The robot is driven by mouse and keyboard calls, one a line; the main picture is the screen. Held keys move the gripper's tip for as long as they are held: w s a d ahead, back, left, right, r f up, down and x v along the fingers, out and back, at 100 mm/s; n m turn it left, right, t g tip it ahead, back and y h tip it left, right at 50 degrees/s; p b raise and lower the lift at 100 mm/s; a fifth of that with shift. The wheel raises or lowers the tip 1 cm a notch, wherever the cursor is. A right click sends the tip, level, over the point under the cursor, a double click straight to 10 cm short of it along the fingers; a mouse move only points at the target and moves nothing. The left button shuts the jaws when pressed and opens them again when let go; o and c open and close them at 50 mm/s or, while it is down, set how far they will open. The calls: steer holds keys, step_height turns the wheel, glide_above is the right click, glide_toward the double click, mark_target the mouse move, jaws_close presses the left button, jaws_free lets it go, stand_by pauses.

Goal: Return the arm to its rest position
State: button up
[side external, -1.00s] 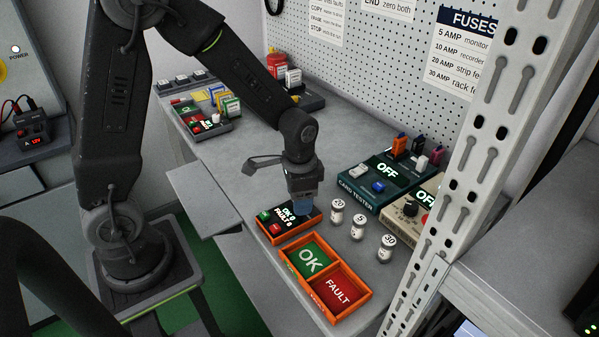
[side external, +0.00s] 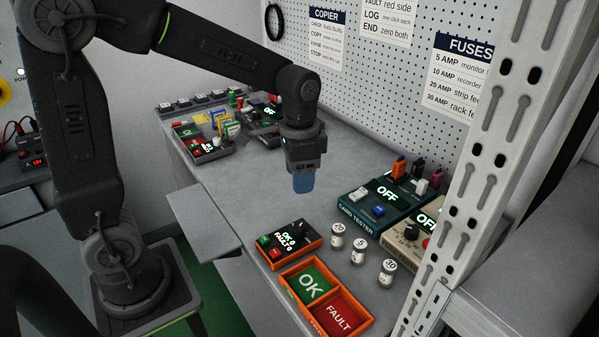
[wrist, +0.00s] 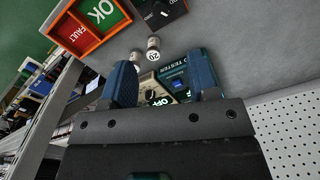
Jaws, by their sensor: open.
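My gripper (side external: 303,182) hangs pointing down above the grey bench, behind the counter box and left of the card tester, with empty air around it. In the wrist view its two blue fingers (wrist: 164,84) stand apart with nothing held between them. My arm is raised and reaches from its base at the left over the bench.
The orange OK/FAULT tray (side external: 326,299) lies at the bench front, beside the counter box (side external: 289,244) reading OK 0, FAULT 0. Several labelled jars stand near the green card tester (side external: 373,212), which reads OFF. A perforated metal post (side external: 480,150) rises at right.

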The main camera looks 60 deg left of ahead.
steer(key=s+r+n+t, duration=0.4)
steer(key=s+r+t, duration=0.1)
steer(key=s, duration=0.8)
steer(key=shift+s+d+r+t, duration=0.25)
steer(key=shift+d+r, duration=0.2)
steer(key=shift+r, duration=0.25)
